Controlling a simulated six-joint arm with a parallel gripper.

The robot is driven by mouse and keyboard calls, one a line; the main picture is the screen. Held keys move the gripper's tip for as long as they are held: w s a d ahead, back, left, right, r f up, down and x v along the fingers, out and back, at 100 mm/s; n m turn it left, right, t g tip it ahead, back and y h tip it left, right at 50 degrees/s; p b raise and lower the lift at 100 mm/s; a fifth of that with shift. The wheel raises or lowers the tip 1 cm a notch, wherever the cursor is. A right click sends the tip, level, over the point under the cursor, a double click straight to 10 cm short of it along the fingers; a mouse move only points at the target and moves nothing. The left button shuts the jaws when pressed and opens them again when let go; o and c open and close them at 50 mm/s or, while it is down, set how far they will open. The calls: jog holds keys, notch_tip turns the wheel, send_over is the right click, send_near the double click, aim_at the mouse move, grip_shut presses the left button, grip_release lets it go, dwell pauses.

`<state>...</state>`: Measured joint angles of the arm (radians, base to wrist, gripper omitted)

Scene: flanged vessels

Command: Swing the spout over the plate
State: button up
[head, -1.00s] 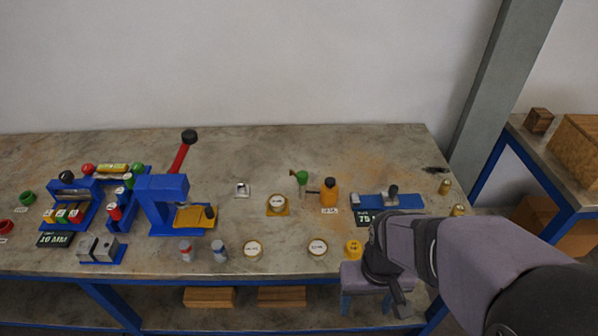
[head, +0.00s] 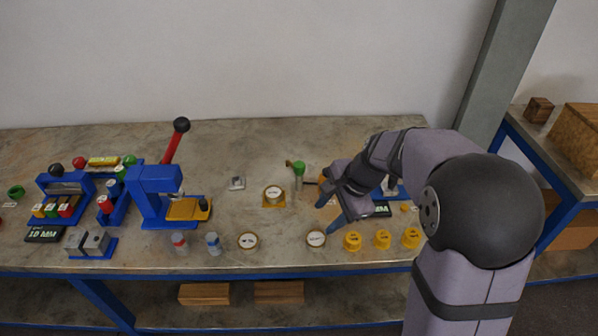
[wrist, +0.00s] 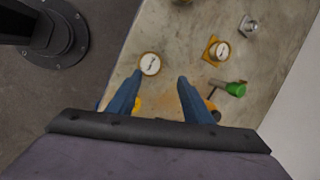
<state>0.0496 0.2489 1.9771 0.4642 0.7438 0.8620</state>
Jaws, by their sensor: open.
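A green-topped piece (head: 299,168) with a short brown arm, seemingly the spout, stands at the table's middle back. The brown arm points left and away. The green piece also shows in the wrist view (wrist: 236,88). A yellow square plate (head: 266,205) lies left and in front of it, with a round white-faced disc on it; the plate shows in the wrist view (wrist: 208,52) too. An orange vessel (head: 323,181), right of the green piece, is mostly hidden by my gripper. My gripper (wrist: 159,78) is open and empty, above the table, right and in front of the green piece.
A blue press (head: 155,195) with a red lever stands to the left.

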aim_at(300, 165)
jog(key=w+a+r+m+t+y+b, duration=0.1)
jog(key=w+a+m+t+y+b, duration=0.2)
jog(key=w+m, duration=1.25)
jog(key=shift+w+a+f+n+t+p, duration=0.15)
jog(key=shift+w+a+f+n, duration=0.3)
jog(key=shift+w+f, duration=0.5)
jog(key=shift+w+a+f+n+t+p, duration=0.15)
jog(key=shift+w+a+f+n, duration=0.4)
jog(key=shift+w, duration=0.65)
jog(key=shift+w+a+f+n+p, duration=0.25)
jog(key=shift+w+a+f, duration=0.3)
jog(key=shift+w+f, duration=0.45)
jog(key=shift+r, duration=0.1)
grip_shut()
